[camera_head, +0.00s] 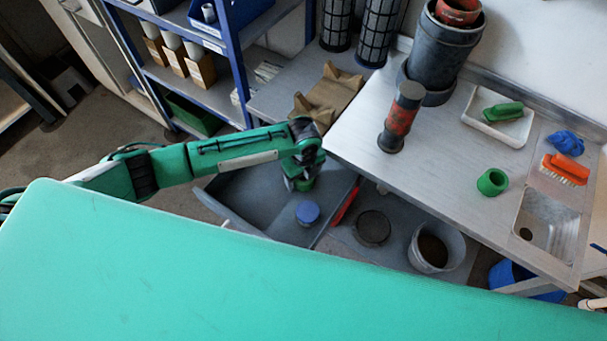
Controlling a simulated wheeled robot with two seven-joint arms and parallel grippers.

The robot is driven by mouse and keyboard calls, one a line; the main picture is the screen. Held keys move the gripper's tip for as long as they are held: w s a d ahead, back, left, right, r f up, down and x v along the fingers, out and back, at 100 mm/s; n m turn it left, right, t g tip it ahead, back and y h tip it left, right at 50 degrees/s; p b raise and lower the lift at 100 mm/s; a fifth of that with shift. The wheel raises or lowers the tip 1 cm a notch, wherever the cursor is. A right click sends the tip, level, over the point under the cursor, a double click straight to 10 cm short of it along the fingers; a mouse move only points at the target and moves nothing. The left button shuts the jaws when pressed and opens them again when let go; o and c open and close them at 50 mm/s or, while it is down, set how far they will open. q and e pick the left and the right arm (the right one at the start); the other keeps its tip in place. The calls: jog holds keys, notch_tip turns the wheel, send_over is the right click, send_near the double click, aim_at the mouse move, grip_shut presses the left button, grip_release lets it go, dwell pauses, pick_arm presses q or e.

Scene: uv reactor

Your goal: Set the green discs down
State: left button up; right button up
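My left gripper (298,181) points down over the grey tray (258,205) on the floor beside the workbench. A small green disc (305,184) shows at its fingertips, and the fingers look closed on it. I cannot tell whether it is one disc or a stack, or whether it touches the tray floor. A blue disc (307,212) lies in the tray just below and apart from the gripper. My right gripper is not in view.
The workbench (440,150) edge is close on the right, bearing a red and dark cylinder (400,118) and a green ring (492,181). A red-handled tool (346,203), a dark round lid (373,228) and a bucket (436,246) are right of the blue disc. Blue shelving (231,60) stands behind.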

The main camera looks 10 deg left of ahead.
pick_arm(q)
notch_tip(320, 180, up, 12)
jog(key=shift+r, duration=0.15)
dwell(0.7)
